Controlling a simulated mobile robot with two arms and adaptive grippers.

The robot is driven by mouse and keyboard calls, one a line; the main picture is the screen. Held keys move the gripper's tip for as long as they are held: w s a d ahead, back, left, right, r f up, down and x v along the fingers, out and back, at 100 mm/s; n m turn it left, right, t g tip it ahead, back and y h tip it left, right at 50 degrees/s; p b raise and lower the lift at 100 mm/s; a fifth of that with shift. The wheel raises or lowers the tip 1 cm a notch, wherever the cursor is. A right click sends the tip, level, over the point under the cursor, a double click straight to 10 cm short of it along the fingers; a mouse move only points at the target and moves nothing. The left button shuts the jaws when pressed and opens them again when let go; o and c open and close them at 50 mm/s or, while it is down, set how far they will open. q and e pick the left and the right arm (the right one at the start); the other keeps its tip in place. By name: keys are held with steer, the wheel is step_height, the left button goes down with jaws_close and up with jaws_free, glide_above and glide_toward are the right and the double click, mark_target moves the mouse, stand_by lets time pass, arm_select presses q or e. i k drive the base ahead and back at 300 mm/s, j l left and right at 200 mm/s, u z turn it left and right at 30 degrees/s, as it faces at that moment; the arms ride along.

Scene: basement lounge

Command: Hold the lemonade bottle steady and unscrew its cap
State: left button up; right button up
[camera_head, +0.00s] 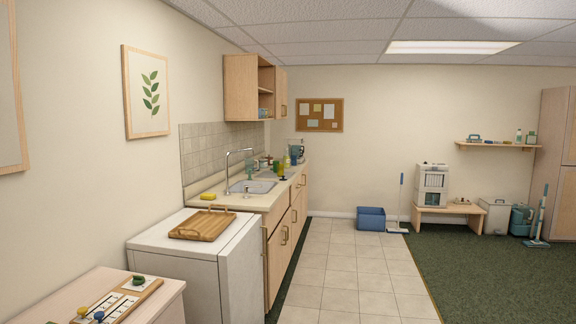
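Neither of my grippers is in the head view. No lemonade bottle can be made out for sure. A small yellowish upright item (287,161) stands among other things at the far end of the kitchen counter (262,200). It is too small and far to tell whether it is the lemonade bottle, and no cap can be made out.
A white appliance (236,262) with a wooden tray (203,223) on top stands before the counter, with a pale table (160,302) nearer. A blue bin (371,218) is by the far wall. The tiled floor (345,265) right of the counter is clear.

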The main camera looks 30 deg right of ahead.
mark_target(286, 160)
steer(key=i+l+z, duration=0.65)
steer(key=i+z, duration=0.15)
steer(key=i, duration=0.15)
steer(key=i+l+z, duration=0.1)
steer(key=i+z, duration=0.25)
steer(key=i, duration=0.15)
steer(key=i+z, duration=0.15)
steer(key=i, duration=4.45)
